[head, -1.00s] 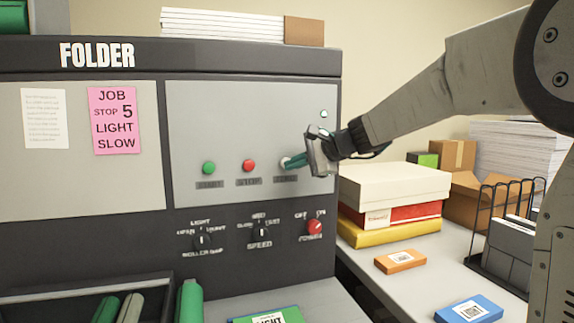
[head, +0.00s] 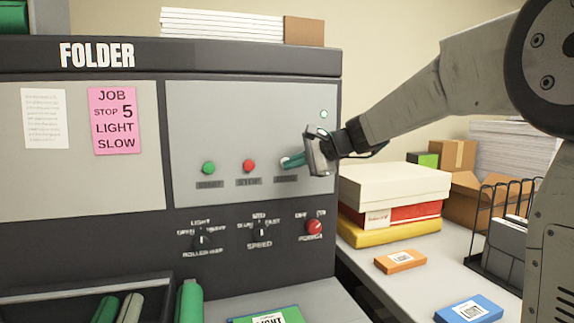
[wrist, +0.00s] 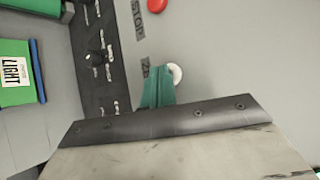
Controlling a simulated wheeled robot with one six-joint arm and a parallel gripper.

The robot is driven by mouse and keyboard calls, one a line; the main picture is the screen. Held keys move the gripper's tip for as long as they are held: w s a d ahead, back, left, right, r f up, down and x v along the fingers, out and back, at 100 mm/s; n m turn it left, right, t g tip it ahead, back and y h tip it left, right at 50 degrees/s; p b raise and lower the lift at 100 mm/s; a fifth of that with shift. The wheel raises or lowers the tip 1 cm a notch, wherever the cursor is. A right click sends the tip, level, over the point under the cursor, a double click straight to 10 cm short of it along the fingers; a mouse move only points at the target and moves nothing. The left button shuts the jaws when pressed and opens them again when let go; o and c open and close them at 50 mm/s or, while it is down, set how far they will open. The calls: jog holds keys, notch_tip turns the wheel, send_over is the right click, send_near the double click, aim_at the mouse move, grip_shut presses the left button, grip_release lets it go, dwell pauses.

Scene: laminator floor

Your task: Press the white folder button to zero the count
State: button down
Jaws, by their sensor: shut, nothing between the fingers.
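The white button (wrist: 177,75) sits on the grey panel of the folder, right of the red button. In the head view only a sliver of the white button (head: 284,161) shows at my fingertips. My gripper (head: 291,161) is shut with nothing in it, its green fingertips right at the white button. In the wrist view the fingertips (wrist: 162,72) overlap the button's edge and hide part of it. I cannot tell whether they touch it or press it in.
The green button (head: 208,168) and red button (head: 249,166) are in the same row to the left. Knobs, including a red power knob (head: 315,227), sit below. Stacked boxes (head: 393,187) stand on the table right of the folder. Above the gripper is a small pale lamp (head: 324,114).

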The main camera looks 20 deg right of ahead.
jog(key=shift+s, duration=0.85)
jog(key=s, duration=0.5)
dwell(0.7)
